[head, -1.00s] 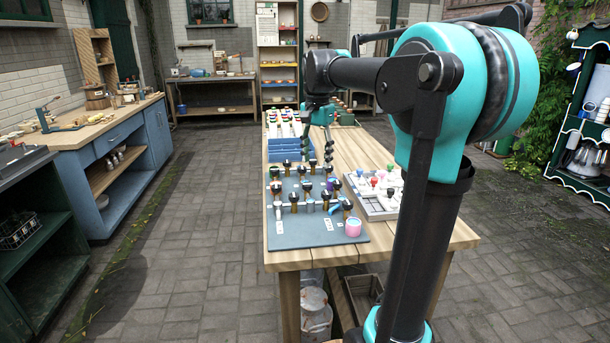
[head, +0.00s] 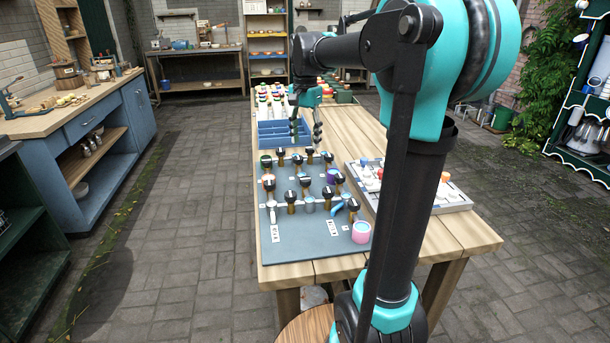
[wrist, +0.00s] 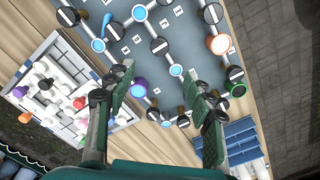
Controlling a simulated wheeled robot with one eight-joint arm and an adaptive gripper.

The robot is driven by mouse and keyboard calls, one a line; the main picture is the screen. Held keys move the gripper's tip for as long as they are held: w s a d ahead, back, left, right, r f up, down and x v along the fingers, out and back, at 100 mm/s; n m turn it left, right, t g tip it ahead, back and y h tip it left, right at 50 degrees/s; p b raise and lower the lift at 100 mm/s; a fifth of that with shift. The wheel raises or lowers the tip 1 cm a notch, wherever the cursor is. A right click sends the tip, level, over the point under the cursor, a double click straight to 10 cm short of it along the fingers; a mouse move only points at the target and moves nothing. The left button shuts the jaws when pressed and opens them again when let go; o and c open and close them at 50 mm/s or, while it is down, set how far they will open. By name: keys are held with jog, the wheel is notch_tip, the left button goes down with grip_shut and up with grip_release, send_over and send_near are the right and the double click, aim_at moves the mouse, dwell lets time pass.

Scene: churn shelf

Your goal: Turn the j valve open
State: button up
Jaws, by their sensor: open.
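A grey valve board (head: 295,247) lies on the wooden table, with several black-topped valves on brass stems joined by white pipes. One black valve (head: 291,197) stands near the middle. White labels lie on the board, but their letters are too small to read, so I cannot tell which valve is j. In the wrist view the board (wrist: 190,15) fills the upper middle, with black knobs crossed by white bars, such as one knob (wrist: 159,46). My gripper (head: 307,140) is open and empty above the far end of the board. It also shows in the wrist view (wrist: 160,80), fingers apart.
A blue compartment tray (head: 284,134) with white bottles stands beyond the board. A light tray of coloured pieces (head: 440,203) sits to its right. A pink and blue cup (head: 361,232) stands at the board's near right corner. Paved floor (head: 190,220) is free on the left.

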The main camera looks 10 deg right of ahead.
aim_at(306, 179)
notch_tip(306, 179, down, 13)
jog(key=shift+f, duration=0.1)
dwell(0.3)
jog(key=shift+c, duration=0.5)
jog(key=c, duration=1.1)
jog(key=shift+o, duration=0.2)
